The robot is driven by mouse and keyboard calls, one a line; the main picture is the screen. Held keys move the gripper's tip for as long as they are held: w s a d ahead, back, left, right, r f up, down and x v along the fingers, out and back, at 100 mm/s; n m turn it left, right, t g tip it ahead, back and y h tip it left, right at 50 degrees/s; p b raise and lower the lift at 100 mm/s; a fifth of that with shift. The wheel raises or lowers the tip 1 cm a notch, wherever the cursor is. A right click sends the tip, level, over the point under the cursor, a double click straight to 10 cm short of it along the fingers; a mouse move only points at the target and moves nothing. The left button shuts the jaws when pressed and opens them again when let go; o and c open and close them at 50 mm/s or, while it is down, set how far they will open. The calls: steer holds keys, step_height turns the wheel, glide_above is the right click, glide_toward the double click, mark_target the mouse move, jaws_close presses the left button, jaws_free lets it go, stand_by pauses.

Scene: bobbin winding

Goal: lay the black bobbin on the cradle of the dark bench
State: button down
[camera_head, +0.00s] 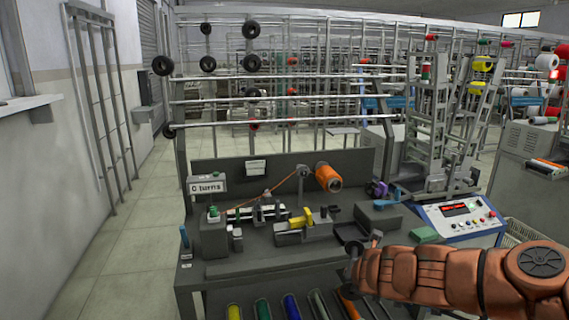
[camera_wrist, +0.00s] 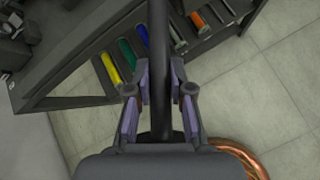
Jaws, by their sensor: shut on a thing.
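My gripper (camera_wrist: 161,92) is shut on the black bobbin (camera_wrist: 160,50), a long dark cylinder running between the fingers and out of the top of the wrist view. In the head view my gripper (camera_head: 356,264) is at the right front edge of the dark bench (camera_head: 262,262), and dark round ends show there, partly hidden by the arm. The bobbin is apart from the winding fixtures. A grey block with a yellow part (camera_head: 301,228) stands mid-bench; I cannot tell for sure whether it is the cradle.
Yellow (camera_head: 234,312), green (camera_head: 262,309), blue (camera_head: 291,307) and other bobbins lie in a rack below the bench front. An orange spool (camera_head: 328,177) sits at the back. A control box (camera_head: 462,217) stands right. Floor is clear at left.

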steer(key=r+p, duration=0.1)
steer(key=r, duration=0.1)
steer(key=r+p, duration=0.1)
steer(key=p, duration=0.1)
steer(key=r+p, duration=0.2)
steer(key=shift+w+r, duration=0.3)
steer(key=shift+r, duration=0.05)
steer(key=shift+s+r, duration=0.45)
steer(key=shift+r, duration=0.4)
steer(key=shift+s+r, duration=0.45)
steer(key=shift+r, duration=0.35)
steer(key=shift+s+r, duration=0.45)
steer(key=shift+r, duration=0.4)
steer(key=shift+f, duration=0.1)
steer(key=shift+w+f, duration=0.45)
steer(key=shift+f, duration=0.4)
steer(key=shift+w+f, duration=0.5)
steer(key=shift+f, duration=0.4)
steer(key=shift+w+f, duration=0.45)
steer(key=shift+f, duration=0.4)
